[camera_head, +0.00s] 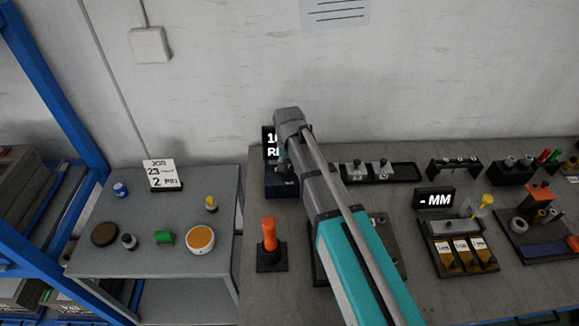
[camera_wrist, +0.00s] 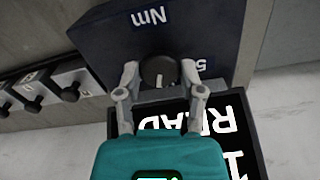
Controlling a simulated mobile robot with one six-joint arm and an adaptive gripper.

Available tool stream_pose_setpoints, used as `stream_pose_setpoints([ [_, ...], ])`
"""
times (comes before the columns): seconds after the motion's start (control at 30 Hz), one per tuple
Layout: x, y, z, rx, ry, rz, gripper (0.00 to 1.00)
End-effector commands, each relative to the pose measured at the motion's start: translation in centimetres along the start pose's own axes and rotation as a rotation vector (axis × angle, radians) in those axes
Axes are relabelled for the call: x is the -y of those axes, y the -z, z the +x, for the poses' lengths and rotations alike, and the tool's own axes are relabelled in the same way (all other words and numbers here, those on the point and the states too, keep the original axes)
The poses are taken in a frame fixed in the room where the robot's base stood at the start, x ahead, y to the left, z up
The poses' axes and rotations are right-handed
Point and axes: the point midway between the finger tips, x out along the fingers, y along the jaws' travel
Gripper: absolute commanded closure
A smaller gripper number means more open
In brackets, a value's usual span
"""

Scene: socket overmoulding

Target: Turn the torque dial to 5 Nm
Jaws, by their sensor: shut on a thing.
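The torque dial (camera_wrist: 159,70) is a round black knob on a dark blue box, seen close up in the wrist view. A small pale mark shows on its lower part. The box (camera_wrist: 110,35) carries white "Nm" lettering and a "5", both upside down in that view; the "5" is partly covered by a finger. My gripper (camera_wrist: 160,78) has one finger on each side of the knob and is shut on it. In the head view the dark blue box (camera_head: 281,190) stands at the bench's left end, and my arm hides the dial.
A black display (camera_head: 268,142) with white text, "READ" in the wrist view, stands by the box. An orange-handled tool (camera_head: 269,238) stands in front. A "- MM" display (camera_head: 435,199) and trays are to the right. A side table (camera_head: 130,262) with small items is left.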

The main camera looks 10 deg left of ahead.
Motion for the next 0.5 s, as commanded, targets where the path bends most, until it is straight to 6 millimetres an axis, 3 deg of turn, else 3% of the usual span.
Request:
stream_pose_setpoints([
  [0.5,0.04,0.04,-0.01,-0.001,-0.001,-0.490,0.97],
])
